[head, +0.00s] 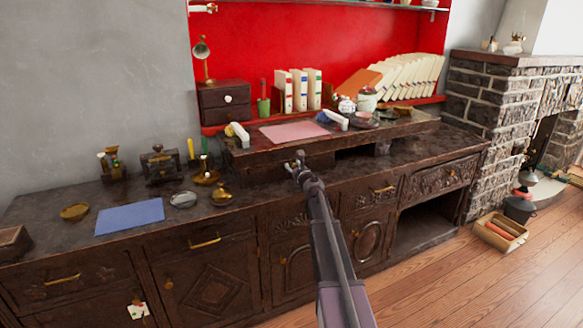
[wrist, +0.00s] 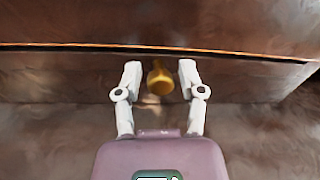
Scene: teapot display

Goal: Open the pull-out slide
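The pull-out slide shows in the wrist view as a dark brown front panel (wrist: 70,80) with a thin bright line along its upper edge. It looks shut. A brass knob (wrist: 160,78) stands out from its middle. My gripper (wrist: 160,76) is open, with one finger on each side of the knob and a small gap visible on both sides. In the head view my gripper (head: 297,160) is at the front of the low raised wooden shelf (head: 255,157) on the counter. My gripper and arm hide the knob there.
The dark counter (head: 50,210) holds a blue sheet (head: 130,216), small brass dishes and a grinder-like item (head: 160,165). A pink sheet (head: 293,131), books (head: 298,92) and pots stand on or behind the raised shelf. Open wooden floor (head: 460,285) lies at the right.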

